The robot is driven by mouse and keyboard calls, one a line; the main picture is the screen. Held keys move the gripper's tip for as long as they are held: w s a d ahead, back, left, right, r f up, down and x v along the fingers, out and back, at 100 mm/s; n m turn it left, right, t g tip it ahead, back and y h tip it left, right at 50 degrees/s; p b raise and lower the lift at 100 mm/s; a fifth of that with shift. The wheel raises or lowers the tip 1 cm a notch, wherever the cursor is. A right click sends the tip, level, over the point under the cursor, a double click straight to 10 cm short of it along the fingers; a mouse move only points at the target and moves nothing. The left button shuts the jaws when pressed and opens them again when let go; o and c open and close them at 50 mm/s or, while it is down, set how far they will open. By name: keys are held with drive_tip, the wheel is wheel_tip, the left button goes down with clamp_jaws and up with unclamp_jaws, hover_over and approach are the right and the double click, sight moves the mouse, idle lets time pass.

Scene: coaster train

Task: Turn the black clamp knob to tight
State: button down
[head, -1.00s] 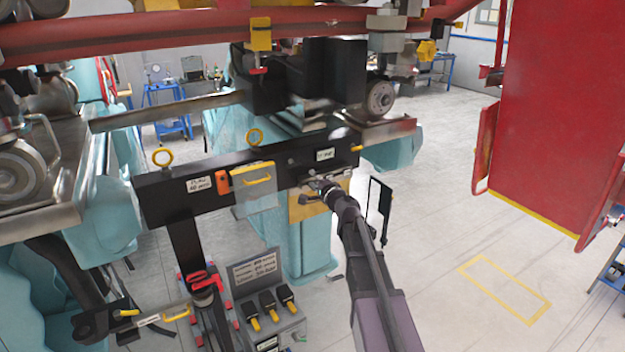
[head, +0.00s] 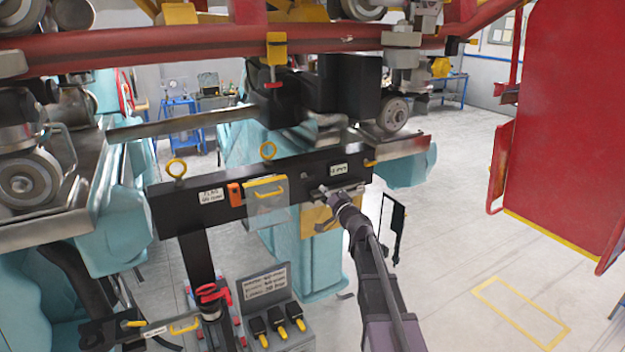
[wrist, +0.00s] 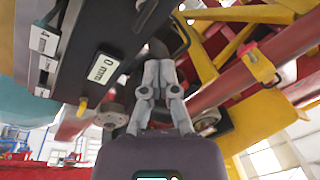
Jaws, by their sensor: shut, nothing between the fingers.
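My gripper (head: 326,190) is at the lower right part of the black beam (head: 225,205), just below a small white display (head: 338,169). In the wrist view my gripper (wrist: 157,68) has its grey fingers together, with nothing seen between them. A dark rounded part (wrist: 158,47) lies just beyond the fingertips; it may be the black clamp knob, but I cannot tell whether they touch. The display (wrist: 103,68) reads "0 mm" there. In the head view my gripper and arm hide this spot, so I cannot make out the knob or its setting.
A thin black frame (head: 392,222) stands close right of my arm. Red rails (head: 220,45) cross above. A large red panel (head: 570,130) stands at right; the floor before it is open.

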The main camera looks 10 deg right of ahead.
drive_tip(key=n, duration=0.3)
drive_tip(key=r+n+t+b, duration=0.1)
drive_tip(key=n, duration=0.2)
drive_tip(key=d+n+t, duration=0.1)
drive_tip(key=n, duration=0.3)
drive_tip(key=shift+r+b, duration=0.2)
drive_tip(key=shift+b, duration=0.2)
drive_tip(key=shift+w+a, duration=0.1)
wheel_tip(320, 180, up, 3)
drive_tip(key=p, duration=0.3)
hover_over(306, 178)
drive_tip(key=s+d, duration=0.2)
drive_tip(key=shift+w+d+f+b, duration=0.1)
drive_tip(key=shift+f+b, duration=0.85)
drive_tip(key=shift+w+d+f+b, duration=0.1)
drive_tip(key=shift+f+b, duration=0.8)
drive_tip(key=shift+f, duration=0.1)
